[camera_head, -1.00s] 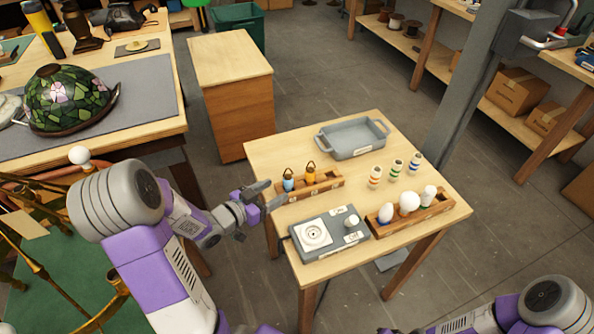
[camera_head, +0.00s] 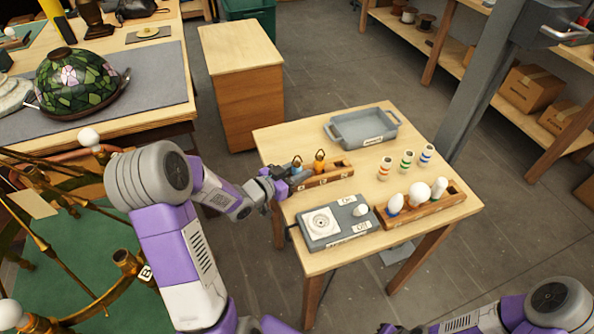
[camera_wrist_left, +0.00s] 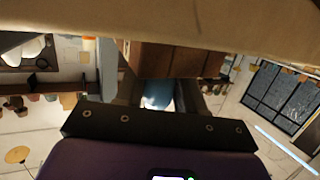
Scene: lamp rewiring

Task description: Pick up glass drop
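A blue glass drop (camera_head: 297,163) with a dark loop on top and an amber glass drop (camera_head: 319,163) stand in a long wooden holder (camera_head: 338,172) on the small table. My left gripper (camera_head: 283,178) is at the left end of the holder, beside the blue drop. In the left wrist view, the blue drop (camera_wrist_left: 157,95) shows between the dark fingers of the left gripper (camera_wrist_left: 158,98). I cannot tell whether the fingers touch it. The lower part of the blue drop is hidden in the holder. My right gripper is out of view; only arm links show at lower right.
A grey tray (camera_head: 345,140) stands at the back of the table. Several striped pieces, including a green one (camera_head: 407,160), stand to the right. A grey socket box (camera_head: 340,232) and a wooden bulb rack (camera_head: 450,200) are at the front.

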